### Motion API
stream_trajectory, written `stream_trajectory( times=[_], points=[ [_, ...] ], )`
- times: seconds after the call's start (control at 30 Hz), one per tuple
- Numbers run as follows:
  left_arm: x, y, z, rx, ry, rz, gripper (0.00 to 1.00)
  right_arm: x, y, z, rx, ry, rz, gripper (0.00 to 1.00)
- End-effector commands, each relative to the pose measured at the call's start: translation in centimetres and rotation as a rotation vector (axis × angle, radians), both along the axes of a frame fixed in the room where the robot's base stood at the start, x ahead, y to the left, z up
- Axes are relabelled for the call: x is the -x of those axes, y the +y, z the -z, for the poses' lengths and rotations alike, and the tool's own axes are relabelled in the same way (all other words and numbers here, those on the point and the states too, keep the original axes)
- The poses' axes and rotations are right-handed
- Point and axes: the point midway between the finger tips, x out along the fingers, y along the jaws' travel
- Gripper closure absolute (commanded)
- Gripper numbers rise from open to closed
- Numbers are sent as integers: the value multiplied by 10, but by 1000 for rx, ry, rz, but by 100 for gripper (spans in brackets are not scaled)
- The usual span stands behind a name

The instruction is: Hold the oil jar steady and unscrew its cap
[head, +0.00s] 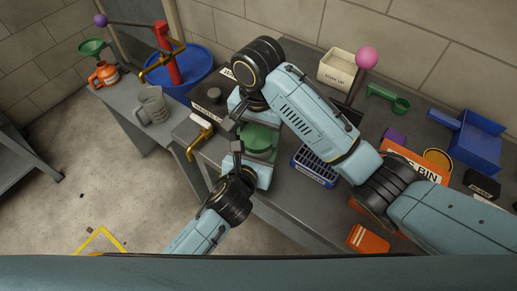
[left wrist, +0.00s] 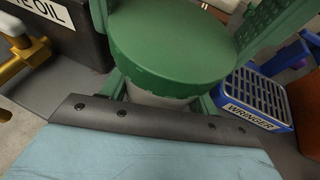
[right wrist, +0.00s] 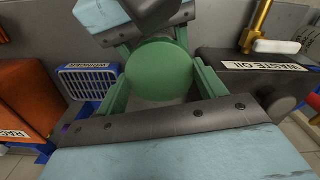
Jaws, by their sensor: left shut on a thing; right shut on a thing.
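The oil jar has a round green cap (head: 260,138) facing up, and it also shows in the left wrist view (left wrist: 178,42) and the right wrist view (right wrist: 158,70). A little of the pale jar body (left wrist: 160,97) shows under the cap in the left wrist view. My left gripper (head: 258,158) is shut on the jar body from the near side, its green fingers below the cap. My right gripper (head: 258,130) reaches from the far side and is shut on the cap, fingers on either side. Most of the jar body is hidden. The cap looks level on the jar.
A black waste oil box (right wrist: 245,72) with a brass tap (head: 201,130) stands close on one side. A blue wringer tray (head: 314,165) is on the other. An orange rag bin (head: 425,168) and blue bin (head: 474,143) stand farther right. Grey bench shows between them.

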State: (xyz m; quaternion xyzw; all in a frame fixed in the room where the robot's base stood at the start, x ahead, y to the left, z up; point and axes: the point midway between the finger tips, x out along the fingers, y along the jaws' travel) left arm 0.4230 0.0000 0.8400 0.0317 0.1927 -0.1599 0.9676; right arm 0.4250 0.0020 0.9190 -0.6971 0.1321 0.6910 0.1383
Motion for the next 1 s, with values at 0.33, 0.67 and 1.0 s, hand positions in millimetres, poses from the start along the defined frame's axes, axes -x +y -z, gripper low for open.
stream_trajectory(
  times=[0.33,0.67,1.0],
  points=[
    [0,0,0,-1,1,-1,67,0,-1,-9,3,0,0,58],
    [0,0,0,-1,1,-1,67,2,-2,-15,7,7,4,58],
    [0,0,0,-1,1,-1,67,1,-2,-28,7,6,5,58]
  ],
)
